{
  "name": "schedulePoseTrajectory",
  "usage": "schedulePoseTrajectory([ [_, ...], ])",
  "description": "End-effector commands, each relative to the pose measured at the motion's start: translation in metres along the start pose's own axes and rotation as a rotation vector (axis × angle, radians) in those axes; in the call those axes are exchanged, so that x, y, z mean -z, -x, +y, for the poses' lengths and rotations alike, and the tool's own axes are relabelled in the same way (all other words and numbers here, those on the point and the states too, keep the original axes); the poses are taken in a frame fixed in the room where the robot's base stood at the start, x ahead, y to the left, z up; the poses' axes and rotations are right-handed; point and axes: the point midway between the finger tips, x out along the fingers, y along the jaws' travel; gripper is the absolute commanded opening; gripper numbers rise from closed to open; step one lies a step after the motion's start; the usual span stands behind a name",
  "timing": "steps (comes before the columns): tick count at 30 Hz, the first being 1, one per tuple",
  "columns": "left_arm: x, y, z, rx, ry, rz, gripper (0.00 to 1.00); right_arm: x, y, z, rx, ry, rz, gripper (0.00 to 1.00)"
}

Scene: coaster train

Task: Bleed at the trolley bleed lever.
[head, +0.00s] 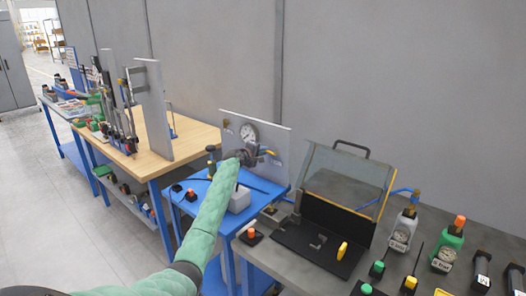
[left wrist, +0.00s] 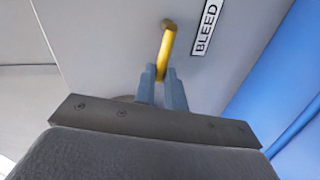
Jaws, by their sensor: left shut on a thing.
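The trolley bleed lever is a yellow handle (left wrist: 166,45) in the left wrist view, on a grey panel next to a label (left wrist: 206,27) reading BLEED. My left gripper (left wrist: 163,78) has its two blue-grey fingers shut on the lower end of the lever. In the head view the left gripper (head: 257,155) is at the grey gauge panel (head: 285,140) on the blue trolley, and the yellow lever (head: 271,152) shows just right of it. A round white gauge (head: 248,132) is on the panel above the gripper. My right gripper is not in view.
The blue trolley top (head: 262,185) carries a grey block (head: 239,199) under my left arm. A wooden-topped bench (head: 185,143) with an upright panel stands at left. The floor at left is clear.

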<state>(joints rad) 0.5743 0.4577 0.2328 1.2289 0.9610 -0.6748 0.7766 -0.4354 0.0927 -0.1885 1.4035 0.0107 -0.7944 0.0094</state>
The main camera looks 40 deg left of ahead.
Motion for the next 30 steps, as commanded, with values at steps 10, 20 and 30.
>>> schedulePoseTrajectory([
  [10,0.001,-0.001,-0.006,0.000,0.114,-0.021,0.00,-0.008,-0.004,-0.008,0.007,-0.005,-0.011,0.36],
  [20,0.001,-0.001,-0.007,0.000,0.128,-0.024,0.00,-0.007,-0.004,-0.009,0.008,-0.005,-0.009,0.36],
  [30,0.001,-0.001,-0.007,0.001,0.127,-0.024,0.34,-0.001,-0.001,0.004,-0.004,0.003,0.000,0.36],
])
